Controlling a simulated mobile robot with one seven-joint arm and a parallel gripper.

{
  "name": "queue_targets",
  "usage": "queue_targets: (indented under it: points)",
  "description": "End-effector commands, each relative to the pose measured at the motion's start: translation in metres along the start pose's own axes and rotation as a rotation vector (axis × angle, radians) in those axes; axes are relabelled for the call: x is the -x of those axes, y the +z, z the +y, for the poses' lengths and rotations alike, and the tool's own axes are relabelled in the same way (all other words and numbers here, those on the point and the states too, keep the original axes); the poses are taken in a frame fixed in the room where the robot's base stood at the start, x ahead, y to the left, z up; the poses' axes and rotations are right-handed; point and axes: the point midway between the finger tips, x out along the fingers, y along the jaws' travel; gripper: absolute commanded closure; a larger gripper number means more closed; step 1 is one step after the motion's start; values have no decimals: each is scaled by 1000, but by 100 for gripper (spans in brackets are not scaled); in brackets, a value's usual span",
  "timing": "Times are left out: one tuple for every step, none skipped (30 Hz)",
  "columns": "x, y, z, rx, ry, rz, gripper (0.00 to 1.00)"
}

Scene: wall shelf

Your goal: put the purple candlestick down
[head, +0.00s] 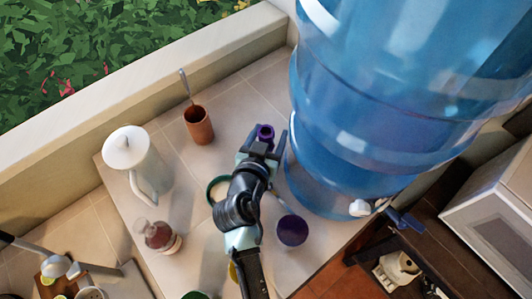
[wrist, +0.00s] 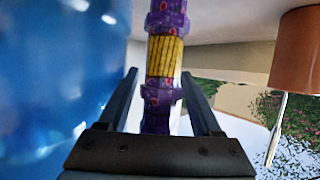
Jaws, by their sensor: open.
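The purple candlestick (head: 265,131) shows in the head view as a small purple top at the tip of my gripper (head: 262,146), on the tiled counter beside the big blue water bottle. In the wrist view the candlestick (wrist: 165,55) is purple with red marks and a yellow band. It stands between the two fingers of my gripper (wrist: 160,78), which are apart with gaps on both sides. The wrist picture looks upside down. The candlestick's lower part is hidden by my gripper in the head view, so its contact with the counter is hard to tell there.
The blue bottle (head: 375,110) stands close on the right. A brown cup with a spoon (head: 198,125), a white pitcher (head: 128,155) and a glass bottle (head: 160,236) are on the left. A green-rimmed bowl (head: 213,183) and a dark purple round object (head: 292,230) flank my arm.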

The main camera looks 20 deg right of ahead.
Motion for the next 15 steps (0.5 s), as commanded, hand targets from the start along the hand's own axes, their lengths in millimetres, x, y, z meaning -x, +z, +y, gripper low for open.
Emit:
queue_targets:
  points:
    - [0, 0, 0, 0, 0, 0, 34]
    - [0, 0, 0, 0, 0, 0, 34]
    - [0, 0, 0, 0, 0, 0, 34]
    - [0, 0, 0, 0, 0, 0, 34]
    - [0, 0, 0, 0, 0, 0, 36]
    - [0, 0, 0, 0, 0, 0, 43]
    - [0, 0, 0, 0, 0, 0, 48]
    - [0, 0, 0, 0, 0, 0, 54]
    - [0, 0, 0, 0, 0, 0, 61]
    - [0, 0, 0, 0, 0, 0, 66]
    - [0, 0, 0, 0, 0, 0, 72]
    - [0, 0, 0, 0, 0, 0, 79]
    - [0, 0, 0, 0, 0, 0, 84]
    - [0, 0, 0, 0, 0, 0, 90]
    - [0, 0, 0, 0, 0, 0, 97]
